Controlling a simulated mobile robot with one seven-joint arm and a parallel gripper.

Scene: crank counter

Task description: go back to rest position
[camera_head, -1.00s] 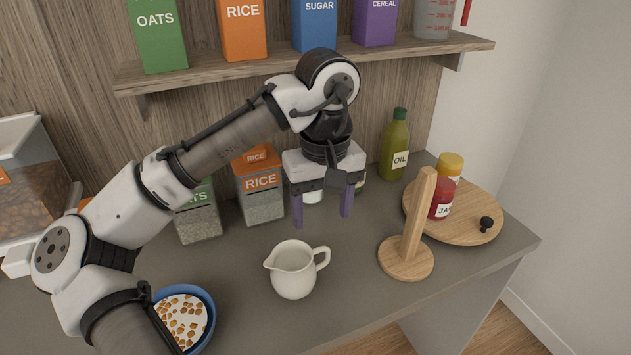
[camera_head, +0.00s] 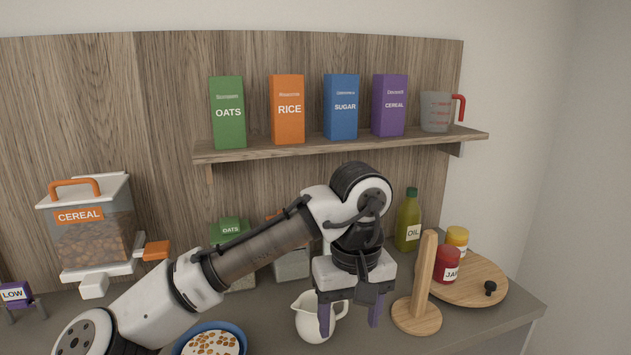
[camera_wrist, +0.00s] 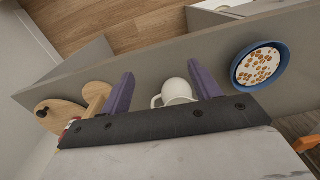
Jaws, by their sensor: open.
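My gripper (camera_head: 350,318) is open, with two purple fingers pointing down and nothing between them. It hangs above the grey counter, just right of a cream pitcher (camera_head: 309,318) in the head view. Its left finger covers part of the pitcher's handle side. In the wrist view my gripper (camera_wrist: 163,88) shows its fingers spread, with the pitcher (camera_wrist: 177,90) standing below and beyond them. I cannot tell the exact height of the fingers above the counter.
A blue bowl of cereal (camera_head: 238,332) stands left of the pitcher. A wooden post stand (camera_head: 417,315) and a round board (camera_head: 470,292) with jars are on the right. The cereal dispenser (camera_head: 95,235) is at left. The shelf (camera_head: 330,146) with boxes runs above my arm.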

